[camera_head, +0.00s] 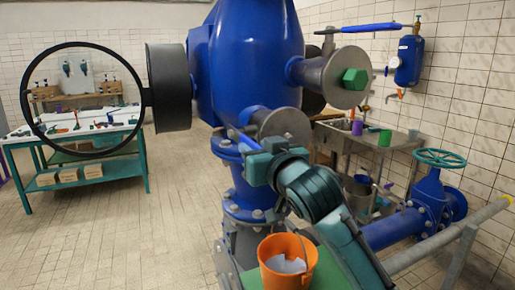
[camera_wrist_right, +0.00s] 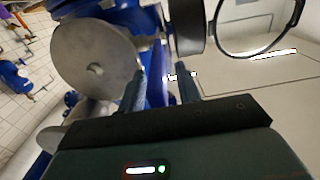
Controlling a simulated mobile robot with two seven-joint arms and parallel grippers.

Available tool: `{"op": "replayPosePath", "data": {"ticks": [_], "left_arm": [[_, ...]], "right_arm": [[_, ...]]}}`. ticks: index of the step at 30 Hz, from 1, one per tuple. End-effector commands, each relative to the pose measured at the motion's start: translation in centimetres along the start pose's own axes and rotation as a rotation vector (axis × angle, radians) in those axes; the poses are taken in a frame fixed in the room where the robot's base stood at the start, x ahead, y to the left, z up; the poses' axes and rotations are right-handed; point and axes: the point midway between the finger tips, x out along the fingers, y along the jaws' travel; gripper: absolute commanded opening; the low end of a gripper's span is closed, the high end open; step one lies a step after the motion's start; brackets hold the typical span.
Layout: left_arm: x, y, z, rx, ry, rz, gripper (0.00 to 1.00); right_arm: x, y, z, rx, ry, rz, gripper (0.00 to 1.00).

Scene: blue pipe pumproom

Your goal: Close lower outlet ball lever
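The lower outlet (camera_head: 285,124) is a grey round flange on the big blue pump body; it also shows in the right wrist view (camera_wrist_right: 85,65). Its blue lever (camera_head: 240,138) sticks out to the left of the flange, partly hidden by my right gripper (camera_head: 258,152). In the right wrist view my right gripper (camera_wrist_right: 162,85) has its two fingers apart, with a blue part of the scene showing between them. I cannot tell whether either finger touches the lever. My left gripper is in no view.
An upper outlet (camera_head: 318,75) with a green hex plug (camera_head: 355,79) and its own blue lever (camera_head: 370,28) sits above. An orange bucket (camera_head: 305,272) is below my arm. A green-wheeled blue valve (camera_head: 430,195) is right.

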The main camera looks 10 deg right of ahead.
Motion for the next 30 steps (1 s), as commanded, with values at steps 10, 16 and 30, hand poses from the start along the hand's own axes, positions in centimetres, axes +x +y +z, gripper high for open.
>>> {"op": "replayPosePath", "data": {"ticks": [10,16,30], "left_arm": [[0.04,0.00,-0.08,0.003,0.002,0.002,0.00],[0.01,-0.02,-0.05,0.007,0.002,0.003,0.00],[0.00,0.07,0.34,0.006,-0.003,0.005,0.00]], "right_arm": [[-0.04,-0.03,-0.01,0.000,0.000,-0.001,0.16],[-0.05,-0.02,-0.01,0.000,0.000,-0.001,0.00],[-0.05,0.00,0.18,0.000,0.003,0.000,0.00]]}}
